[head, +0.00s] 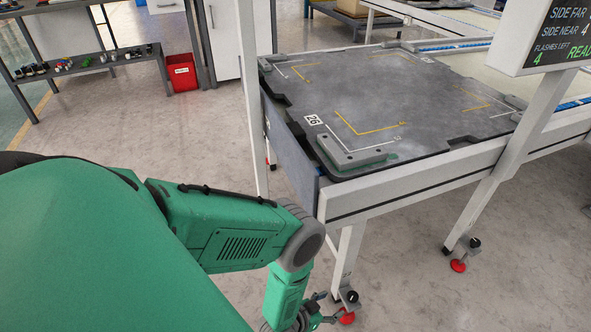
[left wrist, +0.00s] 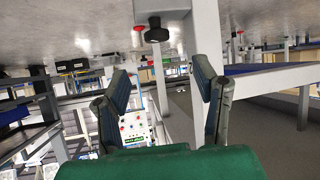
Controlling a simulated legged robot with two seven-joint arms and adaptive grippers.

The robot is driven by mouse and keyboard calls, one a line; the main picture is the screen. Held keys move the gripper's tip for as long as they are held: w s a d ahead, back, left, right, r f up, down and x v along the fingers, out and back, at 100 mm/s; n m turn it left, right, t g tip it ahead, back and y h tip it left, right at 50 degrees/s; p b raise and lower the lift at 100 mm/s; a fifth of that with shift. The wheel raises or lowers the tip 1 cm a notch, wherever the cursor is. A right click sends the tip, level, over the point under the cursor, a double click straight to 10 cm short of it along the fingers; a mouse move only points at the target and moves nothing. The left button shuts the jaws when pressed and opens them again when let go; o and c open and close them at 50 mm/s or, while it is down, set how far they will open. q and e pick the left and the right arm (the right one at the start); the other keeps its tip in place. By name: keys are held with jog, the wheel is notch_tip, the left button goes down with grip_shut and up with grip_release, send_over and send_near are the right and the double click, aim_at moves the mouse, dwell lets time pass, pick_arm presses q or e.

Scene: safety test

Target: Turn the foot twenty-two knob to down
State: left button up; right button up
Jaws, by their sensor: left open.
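Two feet with dark knobs and red pads show under the table's legs in the head view. The nearer foot's dark knob (head: 352,296) sits above a red pad (head: 345,317); the farther knob (head: 474,242) is to the right. My left gripper (head: 322,310) is low, just left of the nearer foot, partly cut off by the bottom edge. In the left wrist view its fingers (left wrist: 162,85) are spread and empty. A black knob (left wrist: 157,33) shows beyond them, apart from the fingers, with a red part (left wrist: 138,28) beside it. My right gripper is out of view.
The grey tabletop (head: 400,95), marked 26, stands above the feet. Its white leg (head: 349,250) rises near my left forearm. A display (head: 550,35) hangs at upper right. A red bin (head: 182,72) and a shelf (head: 90,65) stand at the back left. Open floor lies between.

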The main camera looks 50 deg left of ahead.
pick_arm(q)
jog(key=s+a+r+g+p, duration=0.1)
jog(key=s+r+g+p, duration=0.3)
jog(key=r, duration=0.8)
jog(key=s+a+r+g+y+p, duration=0.1)
jog(key=s+r+g+p, duration=0.3)
jog(key=s+r, duration=0.3)
jog(key=shift+s+a+r+n+g+y, duration=0.3)
jog(key=shift+r, duration=2.05)
jog(key=shift+f, duration=0.15)
